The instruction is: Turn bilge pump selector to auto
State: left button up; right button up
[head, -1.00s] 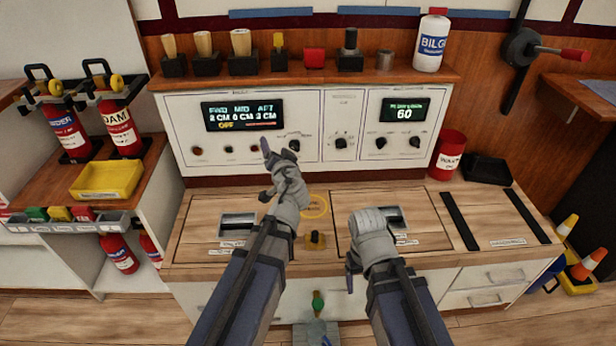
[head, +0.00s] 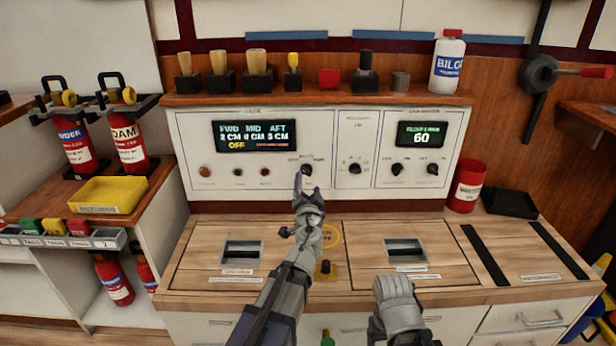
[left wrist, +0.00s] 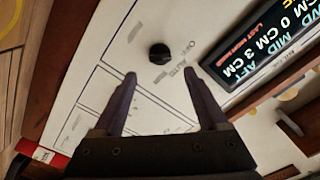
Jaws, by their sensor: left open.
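The bilge pump selector is a black round knob (head: 307,170) on the white panel (head: 190,135), right of the lower part of the bilge display (head: 254,136). That display shows FWD, MID and AFT levels in cm and a yellow OFF. In the left wrist view the knob (left wrist: 159,54) sits ahead, just beyond and between the fingertips, with small labels around it. My left gripper (head: 301,182) is open and points at the knob; its fingers (left wrist: 162,74) are apart and hold nothing. My right gripper (head: 393,292) is low over the counter's front; its fingers are not clear.
More knobs (head: 397,169) and a display reading 60 (head: 421,134) are to the right. A shelf (head: 300,99) with brushes and a white bottle (head: 448,62) overhangs the panel. The wooden counter (head: 360,235) has recessed handles. A red can (head: 466,186) stands at right.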

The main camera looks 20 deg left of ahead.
aim_at(307, 173)
pick_arm(q)
jog(key=x, duration=0.6)
jog(key=shift+w+f, duration=0.1)
grip_shut()
dwell(0.4)
